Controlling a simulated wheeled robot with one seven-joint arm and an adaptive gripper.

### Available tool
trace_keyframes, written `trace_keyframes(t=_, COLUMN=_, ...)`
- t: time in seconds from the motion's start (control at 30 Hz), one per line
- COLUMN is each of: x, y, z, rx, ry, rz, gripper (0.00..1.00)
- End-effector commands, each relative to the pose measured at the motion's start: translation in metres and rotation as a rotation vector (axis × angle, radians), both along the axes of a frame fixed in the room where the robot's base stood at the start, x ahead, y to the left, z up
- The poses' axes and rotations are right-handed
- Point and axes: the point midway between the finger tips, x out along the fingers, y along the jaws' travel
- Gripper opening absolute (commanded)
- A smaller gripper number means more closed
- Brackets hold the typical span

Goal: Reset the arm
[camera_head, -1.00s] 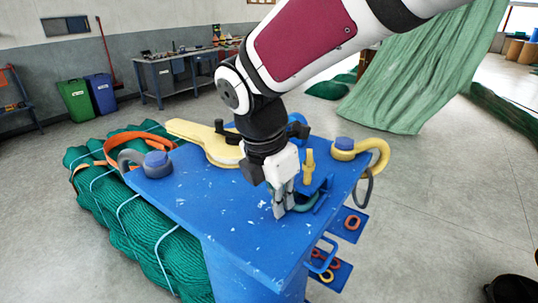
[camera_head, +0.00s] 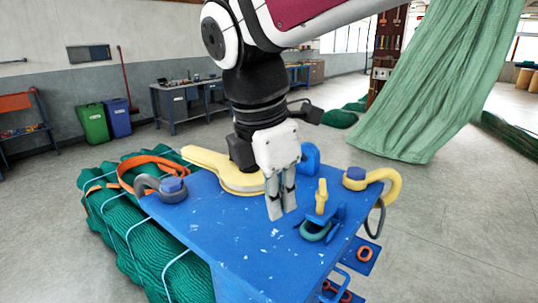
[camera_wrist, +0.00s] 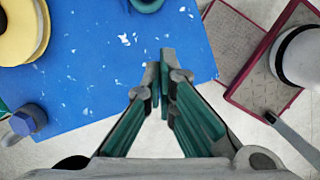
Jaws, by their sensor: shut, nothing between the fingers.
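My gripper (camera_head: 282,214) hangs fingers down over the blue table (camera_head: 245,250), clear of the things on it. Its fingers are together with nothing between them. In the wrist view the closed fingertips (camera_wrist: 160,62) show over the table's edge. A green shackle (camera_head: 315,232) with a yellow pin (camera_head: 321,196) sits in a blue holder just right of my gripper.
A yellow long-handled piece (camera_head: 225,172) lies behind my gripper. A grey hook (camera_head: 165,188) is at the table's left corner, a yellow hook (camera_head: 375,182) at its right. Green netting (camera_head: 150,245) is bundled at left. A green net (camera_head: 440,90) hangs behind right.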

Motion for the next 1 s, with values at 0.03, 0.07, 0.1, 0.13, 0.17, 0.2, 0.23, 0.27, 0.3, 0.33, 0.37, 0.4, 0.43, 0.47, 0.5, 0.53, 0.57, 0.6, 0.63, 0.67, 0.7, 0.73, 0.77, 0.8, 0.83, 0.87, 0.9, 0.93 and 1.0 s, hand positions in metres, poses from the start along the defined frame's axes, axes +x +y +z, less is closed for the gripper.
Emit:
trace_keyframes(t=0.03, x=-0.005, y=-0.017, z=0.004, rx=0.030, ry=-0.032, rz=-0.107, gripper=0.00)
trace_keyframes(t=0.07, x=-0.008, y=-0.027, z=0.005, rx=0.054, ry=-0.054, rz=-0.187, gripper=0.00)
trace_keyframes(t=0.1, x=-0.013, y=-0.041, z=0.006, rx=0.092, ry=-0.083, rz=-0.303, gripper=0.00)
trace_keyframes(t=0.13, x=-0.018, y=-0.052, z=0.006, rx=0.122, ry=-0.107, rz=-0.397, gripper=0.00)
trace_keyframes(t=0.17, x=-0.023, y=-0.063, z=0.007, rx=0.155, ry=-0.131, rz=-0.494, gripper=0.00)
trace_keyframes(t=0.2, x=-0.029, y=-0.077, z=0.006, rx=0.200, ry=-0.162, rz=-0.623, gripper=0.00)
trace_keyframes(t=0.23, x=-0.035, y=-0.087, z=0.006, rx=0.234, ry=-0.185, rz=-0.720, gripper=0.00)
trace_keyframes(t=0.27, x=-0.040, y=-0.096, z=0.005, rx=0.271, ry=-0.206, rz=-0.818, gripper=0.00)
trace_keyframes(t=0.3, x=-0.048, y=-0.108, z=0.003, rx=0.319, ry=-0.233, rz=-0.945, gripper=0.00)
trace_keyframes(t=0.33, x=-0.054, y=-0.116, z=0.001, rx=0.357, ry=-0.252, rz=-1.041, gripper=0.00)
trace_keyframes(t=0.37, x=-0.060, y=-0.124, z=-0.001, rx=0.396, ry=-0.271, rz=-1.136, gripper=0.00)
trace_keyframes(t=0.4, x=-0.067, y=-0.134, z=-0.004, rx=0.446, ry=-0.293, rz=-1.259, gripper=0.00)
trace_keyframes(t=0.43, x=-0.073, y=-0.140, z=-0.006, rx=0.486, ry=-0.308, rz=-1.346, gripper=0.00)
trace_keyframes(t=0.47, x=-0.078, y=-0.146, z=-0.008, rx=0.522, ry=-0.321, rz=-1.428, gripper=0.00)
trace_keyframes(t=0.5, x=-0.085, y=-0.153, z=-0.011, rx=0.569, ry=-0.336, rz=-1.531, gripper=0.00)
trace_keyframes(t=0.53, x=-0.089, y=-0.157, z=-0.014, rx=0.603, ry=-0.345, rz=-1.601, gripper=0.00)
trace_keyframes(t=0.57, x=-0.093, y=-0.161, z=-0.016, rx=0.633, ry=-0.353, rz=-1.664, gripper=0.00)
trace_keyframes(t=0.6, x=-0.097, y=-0.165, z=-0.019, rx=0.669, ry=-0.362, rz=-1.737, gripper=0.00)
trace_keyframes(t=0.63, x=-0.100, y=-0.168, z=-0.021, rx=0.694, ry=-0.366, rz=-1.784, gripper=0.00)
trace_keyframes(t=0.67, x=-0.102, y=-0.170, z=-0.022, rx=0.715, ry=-0.369, rz=-1.825, gripper=0.00)
trace_keyframes(t=0.7, x=-0.105, y=-0.172, z=-0.024, rx=0.736, ry=-0.372, rz=-1.869, gripper=0.00)
trace_keyframes(t=0.73, x=-0.106, y=-0.173, z=-0.025, rx=0.750, ry=-0.374, rz=-1.893, gripper=0.00)
trace_keyframes(t=0.77, x=-0.107, y=-0.174, z=-0.026, rx=0.761, ry=-0.376, rz=-1.913, gripper=0.00)
trace_keyframes(t=0.8, x=-0.108, y=-0.175, z=-0.026, rx=0.769, ry=-0.377, rz=-1.930, gripper=0.00)
trace_keyframes(t=0.83, x=-0.109, y=-0.175, z=-0.027, rx=0.772, ry=-0.376, rz=-1.938, gripper=0.00)
trace_keyframes(t=0.87, x=-0.109, y=-0.175, z=-0.027, rx=0.774, ry=-0.377, rz=-1.942, gripper=0.00)
trace_keyframes(t=0.9, x=-0.109, y=-0.175, z=-0.027, rx=0.775, ry=-0.377, rz=-1.945, gripper=0.00)
trace_keyframes(t=0.93, x=-0.109, y=-0.175, z=-0.027, rx=0.775, ry=-0.376, rz=-1.945, gripper=0.00)
trace_keyframes(t=1.0, x=-0.108, y=-0.175, z=-0.027, rx=0.774, ry=-0.376, rz=-1.943, gripper=0.00)
